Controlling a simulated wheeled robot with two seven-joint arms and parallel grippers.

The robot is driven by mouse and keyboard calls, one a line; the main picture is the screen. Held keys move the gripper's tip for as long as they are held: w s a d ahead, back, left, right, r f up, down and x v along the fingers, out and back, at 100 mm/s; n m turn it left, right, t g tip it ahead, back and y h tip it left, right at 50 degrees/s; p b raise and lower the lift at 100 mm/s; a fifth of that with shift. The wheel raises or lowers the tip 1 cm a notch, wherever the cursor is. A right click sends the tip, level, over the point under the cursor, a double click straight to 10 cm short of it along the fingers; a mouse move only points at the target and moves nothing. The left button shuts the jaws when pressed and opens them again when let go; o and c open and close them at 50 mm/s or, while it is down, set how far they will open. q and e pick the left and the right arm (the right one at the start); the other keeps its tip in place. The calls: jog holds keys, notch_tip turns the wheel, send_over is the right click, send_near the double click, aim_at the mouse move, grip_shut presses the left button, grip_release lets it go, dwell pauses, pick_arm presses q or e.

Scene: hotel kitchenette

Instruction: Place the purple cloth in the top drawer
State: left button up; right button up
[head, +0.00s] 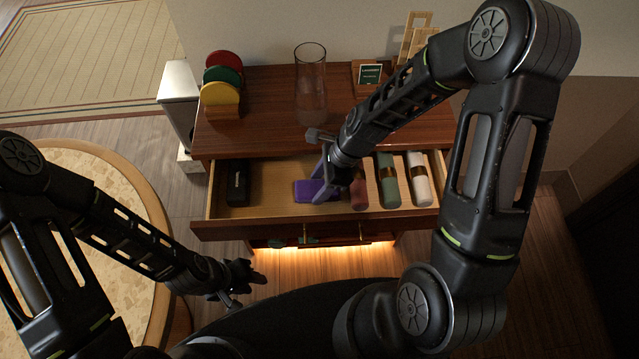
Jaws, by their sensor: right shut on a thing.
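The top drawer (270,210) is pulled out of the wooden cabinet. The purple cloth (303,189) is inside the drawer's outline, near its middle; I cannot tell whether it touches the drawer floor. My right gripper (325,187) reaches down into the drawer area and is shut on the purple cloth, hiding part of it. My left gripper (250,285) is low in front of the cabinet, left of centre, away from the drawer; its finger gap is unclear.
The drawer also holds a black case (238,183) at left and reddish, green (388,180) and white (418,179) rolls at right. A glass vase (311,85) and coloured discs (222,85) stand on the cabinet top (270,125). A round table (110,180) is at left.

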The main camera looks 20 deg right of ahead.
jog(key=shift+f, duration=0.2)
jog(key=o, duration=1.2)
jog(key=shift+f, duration=0.1)
jog(key=v, duration=1.2)
jog(key=shift+s+p, duration=0.1)
jog(key=shift+p, duration=0.25)
